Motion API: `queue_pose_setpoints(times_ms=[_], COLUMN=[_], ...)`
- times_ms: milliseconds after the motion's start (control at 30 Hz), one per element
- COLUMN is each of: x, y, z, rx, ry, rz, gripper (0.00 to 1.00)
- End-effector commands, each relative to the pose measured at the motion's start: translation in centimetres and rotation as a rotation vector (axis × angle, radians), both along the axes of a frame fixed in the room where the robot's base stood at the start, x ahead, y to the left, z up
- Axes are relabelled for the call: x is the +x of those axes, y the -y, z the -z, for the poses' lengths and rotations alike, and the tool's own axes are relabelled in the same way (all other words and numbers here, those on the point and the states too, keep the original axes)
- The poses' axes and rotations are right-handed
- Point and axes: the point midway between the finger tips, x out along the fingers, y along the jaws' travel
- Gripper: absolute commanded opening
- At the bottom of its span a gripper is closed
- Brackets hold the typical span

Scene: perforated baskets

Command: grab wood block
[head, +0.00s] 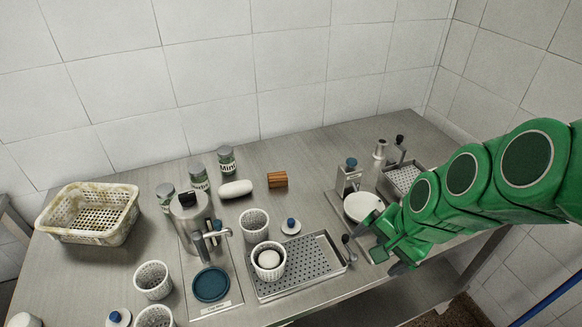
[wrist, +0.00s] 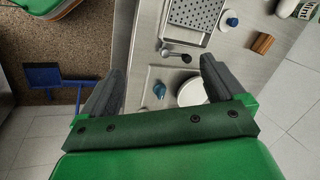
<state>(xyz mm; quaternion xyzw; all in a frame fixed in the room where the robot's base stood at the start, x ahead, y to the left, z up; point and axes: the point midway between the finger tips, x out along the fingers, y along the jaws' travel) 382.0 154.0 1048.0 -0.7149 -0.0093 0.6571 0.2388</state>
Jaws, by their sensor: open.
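The wood block (head: 277,180) is a small brown block with dark grooves. It lies on the steel counter near the tiled wall, just right of a white rounded object. It also shows at the upper right of the wrist view (wrist: 262,43). My gripper (head: 378,243) is at the counter's front right, by the white round dish and well apart from the block. In the wrist view my gripper (wrist: 160,78) has its two dark fingers spread wide with nothing between them.
A perforated basket (head: 62,226) stands at the far left. Mint cans (head: 227,160), a white rounded object (head: 236,189) and a metal pot (head: 189,212) stand left of the block. A metal dispenser (head: 349,178) stands right of the block.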

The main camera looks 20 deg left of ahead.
Motion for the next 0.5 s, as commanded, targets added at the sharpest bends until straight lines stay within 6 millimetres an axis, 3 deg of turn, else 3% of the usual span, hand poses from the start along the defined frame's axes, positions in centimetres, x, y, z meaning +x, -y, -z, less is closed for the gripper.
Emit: queue_pose_setpoints(times_ms=[100,500], x=[2.2,8.5], y=[-3.9,-15.9], z=[0.8,2.7], rx=[0.104,0.480], ry=[0.001,-0.086], rz=[0.089,0.473], gripper=[0.96,0.96])
